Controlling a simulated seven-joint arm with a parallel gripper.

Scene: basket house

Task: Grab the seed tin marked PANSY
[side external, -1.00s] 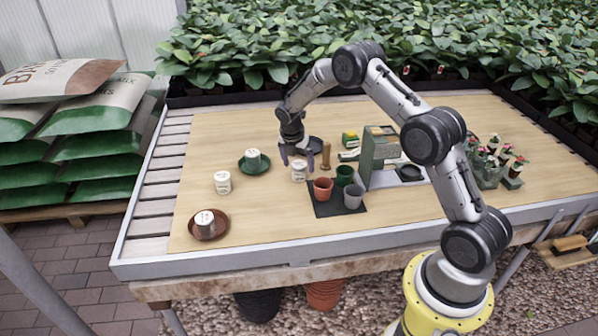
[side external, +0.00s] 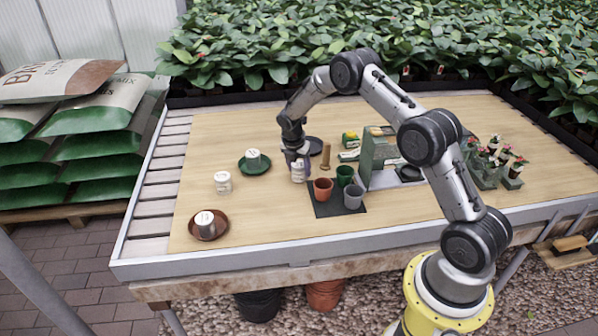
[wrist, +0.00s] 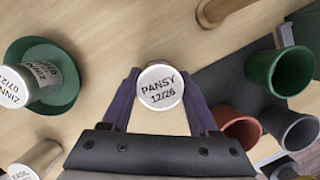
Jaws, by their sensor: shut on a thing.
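The seed tin marked PANSY 12/26 (wrist: 160,87) is a white-lidded tin between my fingers in the wrist view. It also shows as a small white tin (side external: 298,174) in the side view, upright at table height, left of the dark mat. My gripper (side external: 297,163) reaches down around it from above. In the wrist view my gripper (wrist: 160,95) has its two purple fingers shut on the tin's sides. The tin's base is hidden in the wrist view.
A ZINNIA tin (wrist: 42,75) stands on a green saucer (wrist: 20,55). Another white tin (side external: 223,182) and a tin on a brown saucer (side external: 222,229) stand left. Terracotta (side external: 323,188), green (side external: 345,175) and grey (side external: 354,196) pots are close on the right, on a dark mat (side external: 325,209).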

